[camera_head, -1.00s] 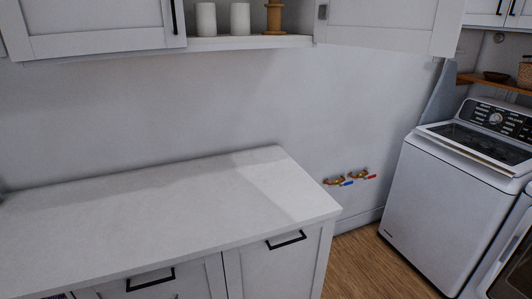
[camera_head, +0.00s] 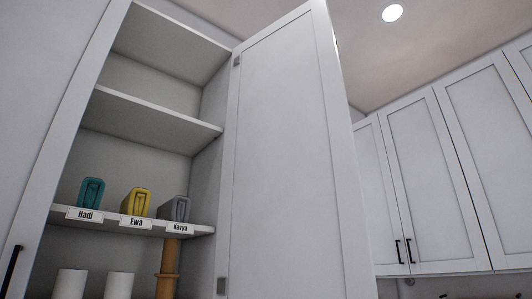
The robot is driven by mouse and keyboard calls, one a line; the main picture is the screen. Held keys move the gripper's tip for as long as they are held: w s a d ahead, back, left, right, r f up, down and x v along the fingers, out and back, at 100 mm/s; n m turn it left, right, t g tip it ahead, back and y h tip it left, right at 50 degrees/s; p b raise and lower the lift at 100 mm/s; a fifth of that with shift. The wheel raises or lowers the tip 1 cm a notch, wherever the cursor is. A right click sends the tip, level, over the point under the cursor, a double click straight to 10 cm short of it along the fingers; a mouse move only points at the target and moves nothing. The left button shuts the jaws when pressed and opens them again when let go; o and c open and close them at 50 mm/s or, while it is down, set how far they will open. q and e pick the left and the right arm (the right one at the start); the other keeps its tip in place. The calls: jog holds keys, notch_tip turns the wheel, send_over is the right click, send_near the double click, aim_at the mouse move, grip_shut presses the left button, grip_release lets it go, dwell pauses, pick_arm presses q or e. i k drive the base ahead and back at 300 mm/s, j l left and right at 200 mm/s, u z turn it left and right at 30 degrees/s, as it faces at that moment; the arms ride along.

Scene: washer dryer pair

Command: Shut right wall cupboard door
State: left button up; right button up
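The right wall cupboard door (camera_head: 290,150) stands wide open in the head view, hinged at the right side of the cupboard, with two grey hinges showing. Its inner face is towards me. The open cupboard (camera_head: 170,128) shows its shelves. The left door (camera_head: 50,140) is at the left edge, with a black bar handle (camera_head: 11,270) low on it, and looks shut. The right door's own handle is not visible. Neither of my grippers is in view.
A labelled shelf (camera_head: 130,222) holds a teal item (camera_head: 91,192), a yellow item (camera_head: 135,202) and a grey item (camera_head: 174,207). White cylinders (camera_head: 119,286) and a wooden stand (camera_head: 168,268) are below. Other shut cupboards (camera_head: 425,165) line the right wall.

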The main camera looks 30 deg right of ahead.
aim_at(293, 223)
jog(key=i+l+u, duration=0.2)
jog(key=l, duration=0.35)
jog(key=l+u, duration=0.15)
jog(key=l, duration=0.35)
jog(key=k+l+u, duration=0.1)
jog(key=l+u, duration=0.25)
jog(key=l, duration=0.75)
jog(key=k+l+u, duration=0.1)
jog(key=l, duration=0.25)
jog(key=k+l+u, duration=0.15)
jog(key=l, duration=0.2)
jog(key=k+l+u, duration=0.1)
jog(key=l, duration=0.2)
jog(key=k+l+u, duration=0.25)
jog(key=k+l, duration=0.45)
